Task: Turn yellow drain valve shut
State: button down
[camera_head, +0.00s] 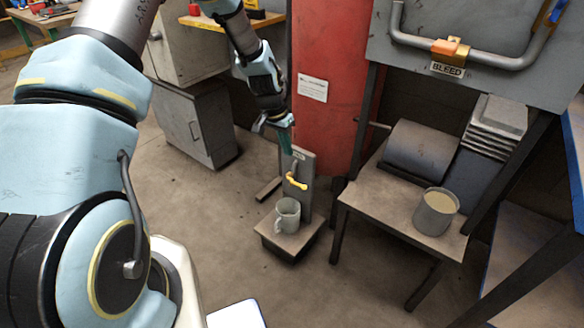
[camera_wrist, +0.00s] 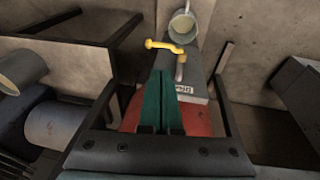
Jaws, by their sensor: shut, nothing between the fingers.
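The yellow drain valve handle (camera_head: 296,181) sits on a short pipe in front of a grey upright plate (camera_head: 305,160) with a small label. In the wrist view the yellow handle (camera_wrist: 165,46) lies across the picture, just beyond my fingertips. My gripper (camera_head: 286,145) is above the handle, near the top of the plate. Its teal fingers (camera_wrist: 164,75) are shut together and empty, with a visible gap to the handle. A grey mug (camera_head: 287,214) stands upright on the low stand (camera_head: 290,240) below the valve; it also shows in the wrist view (camera_wrist: 182,25).
A red tank (camera_head: 330,120) stands right behind the plate. To the right is a table (camera_head: 385,210) with a can (camera_head: 436,211) on it. An orange valve labelled BLEED (camera_head: 450,47) is on the panel above. Open floor (camera_head: 200,230) lies to the left.

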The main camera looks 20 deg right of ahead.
aim_at(298, 184)
jog(key=x, duration=1.4)
jog(key=shift+f, duration=0.1)
